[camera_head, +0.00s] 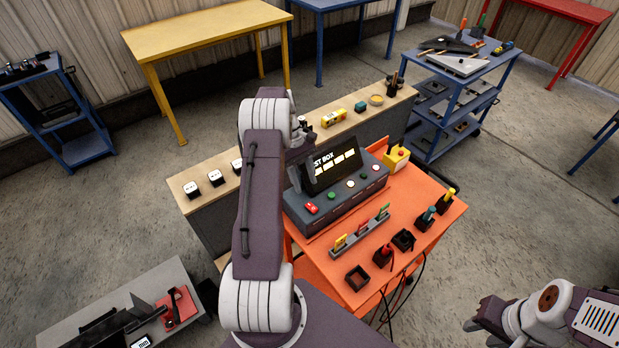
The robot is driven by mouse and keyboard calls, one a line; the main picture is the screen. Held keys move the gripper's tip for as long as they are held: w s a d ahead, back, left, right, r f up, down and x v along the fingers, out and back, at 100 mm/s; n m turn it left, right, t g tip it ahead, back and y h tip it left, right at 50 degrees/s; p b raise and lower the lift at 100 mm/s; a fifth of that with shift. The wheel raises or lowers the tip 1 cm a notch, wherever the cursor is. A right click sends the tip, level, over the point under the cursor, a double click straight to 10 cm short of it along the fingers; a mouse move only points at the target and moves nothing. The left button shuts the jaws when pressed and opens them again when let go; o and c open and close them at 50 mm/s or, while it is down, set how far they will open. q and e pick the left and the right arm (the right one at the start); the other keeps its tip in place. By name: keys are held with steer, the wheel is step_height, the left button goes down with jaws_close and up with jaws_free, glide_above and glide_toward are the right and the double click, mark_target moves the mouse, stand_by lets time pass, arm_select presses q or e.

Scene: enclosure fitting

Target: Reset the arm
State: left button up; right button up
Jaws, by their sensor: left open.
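My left arm rises through the middle of the view and bends over the dark test box (345,200) on the orange table (440,219). My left gripper (303,180) is partly hidden by its own arm and hangs in front of the left side of the box's lit screen (336,170). It is open, and I see nothing in it. My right gripper (473,313) is at the bottom right, apart from the orange table, over the floor. Its dark fingers are small and seen at an angle, so I cannot tell whether they are open.
The orange table also holds a rack of coloured pieces (362,230), several dark holders and a yellow box with a red button (397,158). Behind stands a wooden-topped shelf (290,134) with small parts. A blue cart (455,90) stands back right; a grey bench (60,335) lower left.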

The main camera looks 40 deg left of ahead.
arm_select(q)
steer(key=shift+d, duration=0.1)
steer(key=d+r+m+y+b, duration=0.1)
steer(key=d+r+m+b, duration=0.2)
steer(key=d, duration=0.5)
steer(key=d+r+m+y, duration=0.1)
steer(key=d+r+m, duration=0.2)
steer(key=d+r, duration=0.35)
steer(key=s+d+f+m, duration=0.1)
steer(key=s+f+m, duration=0.1)
steer(key=s+m, duration=0.1)
steer(key=s+d+f+m+t+y, duration=0.1)
steer(key=s+d+f+m, duration=0.1)
steer(key=s, duration=0.4)
steer(key=s+d+f+m+t+y+b, duration=0.1)
steer(key=s+d+f+m, duration=0.1)
steer(key=s+f+m, duration=0.1)
steer(key=shift+s+d+f+m, duration=0.25)
steer(key=shift+s+f+m, duration=0.05)
steer(key=shift+s+f, duration=0.4)
steer(key=shift+s, duration=0.15)
